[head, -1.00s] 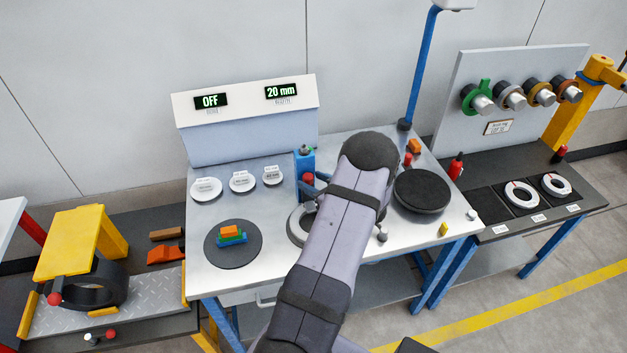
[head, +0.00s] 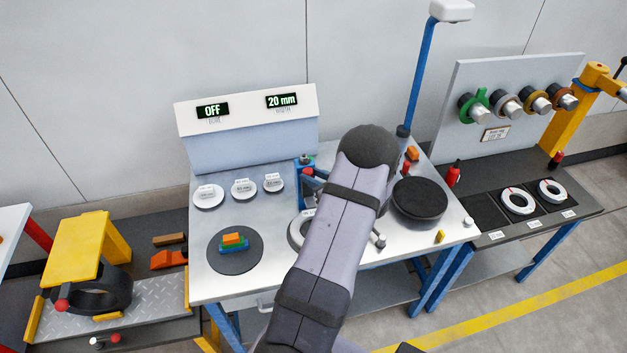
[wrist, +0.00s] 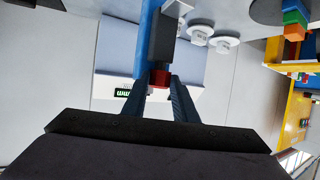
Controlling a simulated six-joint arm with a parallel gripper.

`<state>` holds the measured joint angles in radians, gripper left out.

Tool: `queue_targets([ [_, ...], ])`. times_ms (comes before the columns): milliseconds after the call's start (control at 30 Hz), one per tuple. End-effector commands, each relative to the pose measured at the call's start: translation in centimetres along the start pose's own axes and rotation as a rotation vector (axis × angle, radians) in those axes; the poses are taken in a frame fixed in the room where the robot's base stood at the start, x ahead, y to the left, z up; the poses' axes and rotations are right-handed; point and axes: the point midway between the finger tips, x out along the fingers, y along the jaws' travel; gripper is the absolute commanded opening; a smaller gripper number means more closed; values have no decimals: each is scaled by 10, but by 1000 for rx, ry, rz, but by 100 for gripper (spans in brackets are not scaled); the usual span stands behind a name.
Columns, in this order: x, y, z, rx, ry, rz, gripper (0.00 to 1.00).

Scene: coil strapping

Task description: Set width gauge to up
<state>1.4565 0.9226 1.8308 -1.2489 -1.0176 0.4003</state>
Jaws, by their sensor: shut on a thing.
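The width gauge is a blue post (head: 305,188) with a red knob (head: 309,171), standing at the back middle of the steel table. In the wrist view the red knob (wrist: 159,79) sits between the two fingers of my gripper (wrist: 159,84), which is shut on it. The blue post and a grey block rise past it at the top of that view. In the head view my arm hides most of the gripper. The width display (head: 282,100) on the sloped panel reads 20 mm.
Another display (head: 212,110) reads OFF. White labelled discs (head: 243,189) lie left of the gauge. A dark round pad (head: 236,262) carries coloured blocks. A black disc (head: 419,202) stands right of my arm. A thin blue pole rises behind it.

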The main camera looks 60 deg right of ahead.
Motion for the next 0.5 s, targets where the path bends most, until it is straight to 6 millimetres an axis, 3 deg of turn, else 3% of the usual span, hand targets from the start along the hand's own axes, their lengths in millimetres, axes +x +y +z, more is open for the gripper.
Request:
queue_targets([
  [267,-1,1,-3,-2,5,1,0],
  [300,-1,1,-3,-2,5,1,30],
  [367,0,1,-2,-2,4,1,45],
  [500,0,0,-2,-1,3,1,45],
])
